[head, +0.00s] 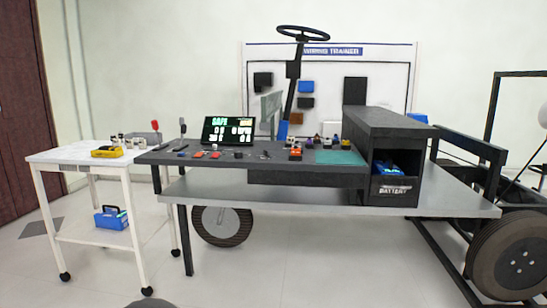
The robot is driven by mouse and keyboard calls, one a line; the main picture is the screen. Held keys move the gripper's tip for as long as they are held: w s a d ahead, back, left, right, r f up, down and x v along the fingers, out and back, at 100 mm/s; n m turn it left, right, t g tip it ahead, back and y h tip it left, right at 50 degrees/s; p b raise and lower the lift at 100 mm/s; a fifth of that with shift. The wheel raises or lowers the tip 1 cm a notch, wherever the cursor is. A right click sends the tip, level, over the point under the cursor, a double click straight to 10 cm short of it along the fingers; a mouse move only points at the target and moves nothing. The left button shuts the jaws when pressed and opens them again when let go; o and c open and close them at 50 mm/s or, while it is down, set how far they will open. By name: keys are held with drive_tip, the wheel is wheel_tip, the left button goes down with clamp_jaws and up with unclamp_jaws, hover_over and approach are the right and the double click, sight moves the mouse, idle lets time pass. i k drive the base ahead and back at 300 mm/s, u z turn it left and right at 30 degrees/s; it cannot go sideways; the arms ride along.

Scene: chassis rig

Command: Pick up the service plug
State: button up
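The service plug cannot be told apart for sure at this size. A small orange-and-black block (295,154) stands near the front edge of the dark bench top (265,168), left of a green mat, and may be it. Other small red and orange pieces (198,155) lie further left on the same bench top. My gripper is not in view.
A lit display (228,130) stands at the back of the bench. A battery box (392,178) and a green mat (338,158) are at the right. A white cart (85,158) with tools is at the left. A steering wheel (303,33) rises behind. The floor in front is clear.

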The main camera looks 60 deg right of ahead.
sight(296, 150)
drive_tip(key=u, duration=0.05)
drive_tip(key=i, duration=1.45)
drive_tip(key=z, duration=0.55)
drive_tip(key=i, duration=1.1)
drive_tip(key=z, duration=1.55)
drive_tip(key=i, duration=0.75)
drive_tip(key=z, duration=0.8)
